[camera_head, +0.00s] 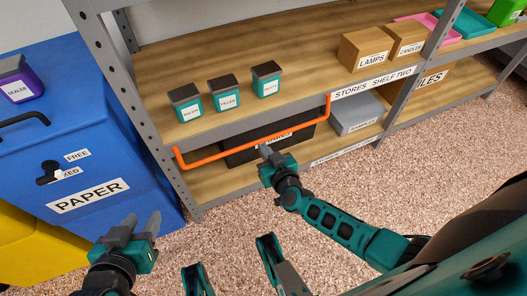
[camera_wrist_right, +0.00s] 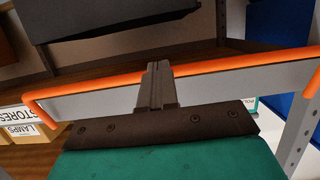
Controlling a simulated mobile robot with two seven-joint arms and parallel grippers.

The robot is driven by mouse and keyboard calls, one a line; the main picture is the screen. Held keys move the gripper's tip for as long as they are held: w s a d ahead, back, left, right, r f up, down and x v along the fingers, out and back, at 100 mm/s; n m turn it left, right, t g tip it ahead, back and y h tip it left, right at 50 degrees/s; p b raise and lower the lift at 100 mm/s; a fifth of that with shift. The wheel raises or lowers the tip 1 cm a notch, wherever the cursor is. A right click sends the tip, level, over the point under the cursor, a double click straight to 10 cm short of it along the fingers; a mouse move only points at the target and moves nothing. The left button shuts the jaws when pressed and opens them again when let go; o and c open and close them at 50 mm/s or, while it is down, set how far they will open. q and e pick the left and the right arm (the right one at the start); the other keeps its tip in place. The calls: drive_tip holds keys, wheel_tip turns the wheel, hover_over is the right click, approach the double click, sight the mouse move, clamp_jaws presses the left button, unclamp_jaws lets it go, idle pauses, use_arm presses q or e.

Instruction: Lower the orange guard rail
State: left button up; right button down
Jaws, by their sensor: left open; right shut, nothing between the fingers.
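The orange guard rail (camera_head: 215,157) is a long bar with turned ends at the front of the upper shelf. In the head view its long bar shows just below the shelf's front edge, above the lower shelf. My right gripper (camera_head: 265,150) is shut and empty, its tips close to the rail's middle. In the right wrist view the rail (camera_wrist_right: 230,64) passes across behind the shut fingers (camera_wrist_right: 155,68); I cannot tell whether they touch it. My left gripper (camera_head: 146,226) is open and empty, low at the left in front of the blue bin.
Jars labelled FILLER (camera_head: 224,95) and PUTTY (camera_head: 267,80) and another stand on the upper shelf behind the rail. A dark box (camera_head: 240,154) and a grey bin (camera_head: 355,112) sit on the lower shelf. A blue PAPER bin (camera_head: 60,110) stands left. The floor in front is clear.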

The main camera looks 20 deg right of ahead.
use_arm(q)
drive_tip(key=shift+w+d+f, duration=0.15)
drive_tip(key=shift+w, duration=0.1)
use_arm(e)
drive_tip(key=shift+w+f, duration=0.6)
drive_tip(key=shift+w, duration=0.35)
use_arm(q)
drive_tip(key=shift+w, duration=0.1)
use_arm(e)
drive_tip(key=shift+w, duration=0.1)
